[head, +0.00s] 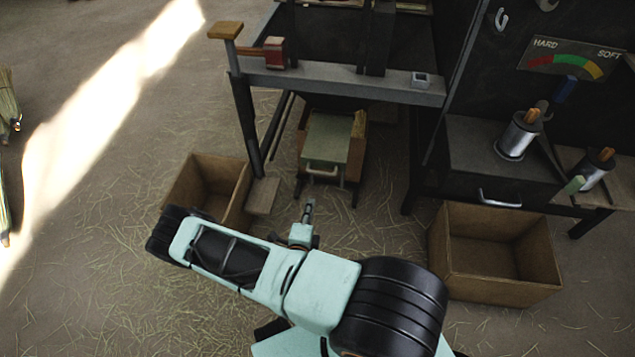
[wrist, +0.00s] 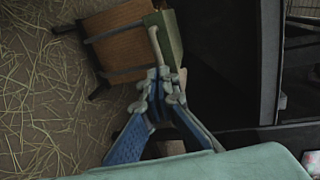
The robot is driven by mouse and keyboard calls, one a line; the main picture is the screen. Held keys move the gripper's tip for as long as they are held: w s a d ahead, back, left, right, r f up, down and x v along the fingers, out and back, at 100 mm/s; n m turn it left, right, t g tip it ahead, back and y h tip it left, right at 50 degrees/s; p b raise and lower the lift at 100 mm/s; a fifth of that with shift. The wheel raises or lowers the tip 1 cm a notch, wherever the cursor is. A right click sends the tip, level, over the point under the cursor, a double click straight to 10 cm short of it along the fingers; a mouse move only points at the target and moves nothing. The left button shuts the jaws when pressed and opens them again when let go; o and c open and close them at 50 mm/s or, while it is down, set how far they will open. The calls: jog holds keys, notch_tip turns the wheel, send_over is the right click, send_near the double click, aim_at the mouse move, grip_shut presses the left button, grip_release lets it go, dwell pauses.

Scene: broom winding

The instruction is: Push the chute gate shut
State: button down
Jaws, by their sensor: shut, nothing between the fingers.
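The chute gate (head: 328,137) is a pale green panel with a light bar handle (head: 322,171) at its near end. It sits on a wooden chute under the bench. In the wrist view the gate (wrist: 172,38) is a green strip on the wooden chute body (wrist: 122,45), with the pale handle (wrist: 156,46) along it. My gripper (head: 309,207) is shut and empty, in front of the handle in the head view. In the wrist view my gripper's fingertips (wrist: 160,78) are close to the handle's end; I cannot tell whether they touch.
An open cardboard box (head: 207,187) stands left of the chute, with a small wooden block (head: 262,196) by the bench leg. Another box (head: 495,253) stands at the right. The dark bench frame (head: 340,83) is overhead. Straw-strewn floor around is mostly clear.

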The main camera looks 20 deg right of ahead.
jog(key=b, duration=0.4)
send_near(320, 174)
jog(key=x, duration=0.6)
jog(key=shift+w+d+f, duration=0.15)
jog(key=shift+w+d, duration=0.05)
jog(key=shift+w, duration=0.1)
jog(key=shift+w, duration=0.2)
